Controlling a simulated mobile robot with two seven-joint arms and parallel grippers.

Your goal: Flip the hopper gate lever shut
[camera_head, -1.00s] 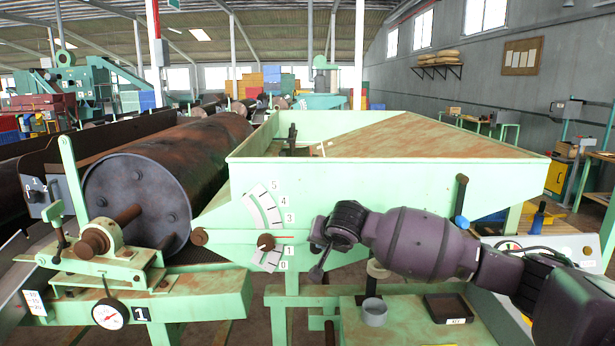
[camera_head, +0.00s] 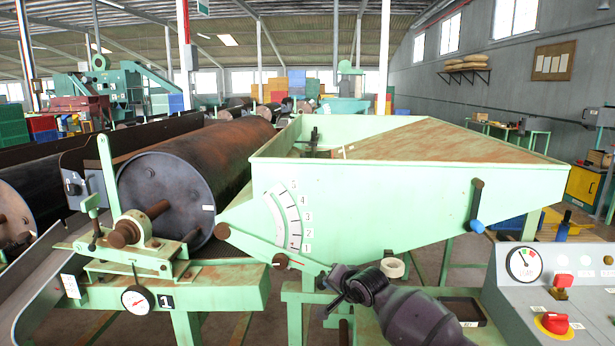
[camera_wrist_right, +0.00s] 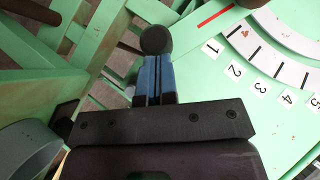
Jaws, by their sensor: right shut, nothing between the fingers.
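The green hopper (camera_head: 400,190) stands in the middle of the head view. Its gate lever (camera_head: 250,246) is a green bar on the hopper's near face. It runs from a brown pivot at the left down to the right, past the low end of the numbered scale (camera_head: 286,218), below the 1 mark. My right gripper (camera_head: 328,308) is at the lever's right end, shut and empty. In the right wrist view, its blue fingers (camera_wrist_right: 153,80) lie together by a dark round knob (camera_wrist_right: 153,40); I cannot tell whether they touch it. My left gripper is out of view.
A control panel (camera_head: 560,300) with a gauge and red knobs stands at the right. A blue-tipped crank (camera_head: 476,205) hangs on the hopper's face. A black tray (camera_head: 464,308) lies below. A rusty drum (camera_head: 160,195) and a weighing stand (camera_head: 215,288) are at the left.

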